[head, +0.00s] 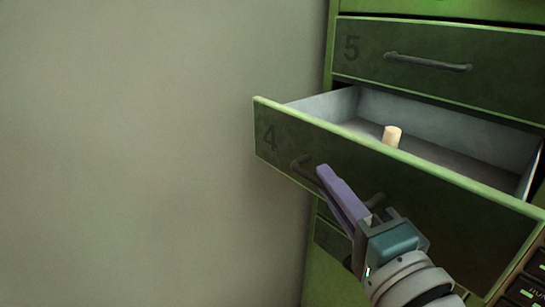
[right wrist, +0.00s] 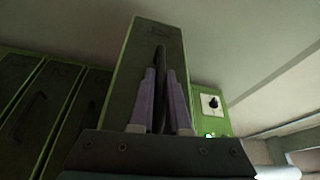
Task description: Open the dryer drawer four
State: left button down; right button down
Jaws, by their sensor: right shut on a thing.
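Dryer drawer four (head: 440,222), a dark green front with a light green rim and a "4" at its left, stands pulled well out of the cabinet. Its grey interior shows from above, with a pale cork stopper (head: 392,136) upright inside. My right gripper (head: 322,172), with purple fingers, is at the drawer's dark bar handle (head: 300,167) and shut on it. In the right wrist view the fingers (right wrist: 160,75) lie on both sides of the handle (right wrist: 160,52). Part of the handle is hidden behind the fingers in the head view. My left gripper is not in view.
Closed drawer five (head: 430,62) with its own handle is above. Another drawer front (head: 332,240) shows below. A control panel (head: 525,290) is at the lower right, and a dial (right wrist: 213,102) shows in the right wrist view. A plain wall (head: 150,150) fills the left.

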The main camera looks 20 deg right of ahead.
jog(key=c, duration=0.9)
grip_release()
jog(key=s, duration=1)
jog(key=shift+f, duration=0.35)
jog(key=shift+w, duration=0.1)
